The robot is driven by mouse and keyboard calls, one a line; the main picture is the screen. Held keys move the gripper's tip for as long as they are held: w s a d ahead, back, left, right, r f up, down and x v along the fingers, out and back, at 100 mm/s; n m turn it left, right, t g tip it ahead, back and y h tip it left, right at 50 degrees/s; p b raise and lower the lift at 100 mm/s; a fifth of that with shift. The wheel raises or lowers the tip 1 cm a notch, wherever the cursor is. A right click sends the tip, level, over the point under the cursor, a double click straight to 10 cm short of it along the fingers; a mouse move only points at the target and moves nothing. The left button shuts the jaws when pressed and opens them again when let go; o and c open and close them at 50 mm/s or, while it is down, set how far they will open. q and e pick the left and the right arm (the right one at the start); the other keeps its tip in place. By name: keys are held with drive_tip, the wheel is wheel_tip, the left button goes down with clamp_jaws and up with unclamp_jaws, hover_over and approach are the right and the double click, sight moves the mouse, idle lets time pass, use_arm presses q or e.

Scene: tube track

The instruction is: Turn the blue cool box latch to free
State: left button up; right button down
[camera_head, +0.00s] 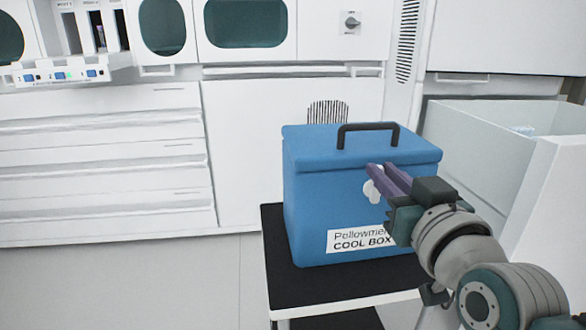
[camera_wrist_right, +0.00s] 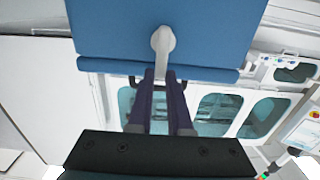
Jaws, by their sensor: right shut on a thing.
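The blue cool box (camera_head: 320,195) stands upright with its lid down and a dark handle (camera_head: 368,127) on top. Its white latch (camera_head: 371,191) is on the front face, partly hidden by my right gripper in the head view. My right gripper (camera_head: 379,169) has purple fingers at the latch, closed on it. The wrist view shows the box upside down; there the latch's (camera_wrist_right: 163,42) round hub is clear and its lever runs toward the lid edge, between the fingertips (camera_wrist_right: 161,74). My left gripper is not in view.
The box sits on a black-topped stand (camera_head: 283,262), with a label (camera_head: 357,240) low on its front. White drawers (camera_head: 100,165) stand at the left. An open white bin (camera_head: 480,140) is at the right. The floor left of the stand is clear.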

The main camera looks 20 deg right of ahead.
idle(0.6)
drive_tip(key=shift+d+r+m+p, duration=0.1)
drive_tip(key=shift+d+m+p, duration=0.25)
drive_tip(key=shift+m+p, duration=0.5)
drive_tip(key=shift+s+d+f+m+b, duration=0.15)
drive_tip(key=shift+d+f+m+b, duration=0.35)
drive_tip(key=shift+m, duration=2.2)
drive_tip(key=shift+s+d+f+m+b, duration=0.2)
drive_tip(key=shift+d+f+m, duration=0.55)
drive_tip(key=shift+m, duration=1.9)
drive_tip(key=shift+s+d+f+m+b, duration=0.1)
drive_tip(key=shift+d+f+m+b, duration=0.5)
drive_tip(key=shift+m, duration=2.1)
drive_tip(key=shift+a+f, duration=0.25)
drive_tip(key=shift+a, duration=0.05)
drive_tip(key=c, duration=0.8)
unclamp_jaws()
drive_tip(key=shift+c, duration=0.2)
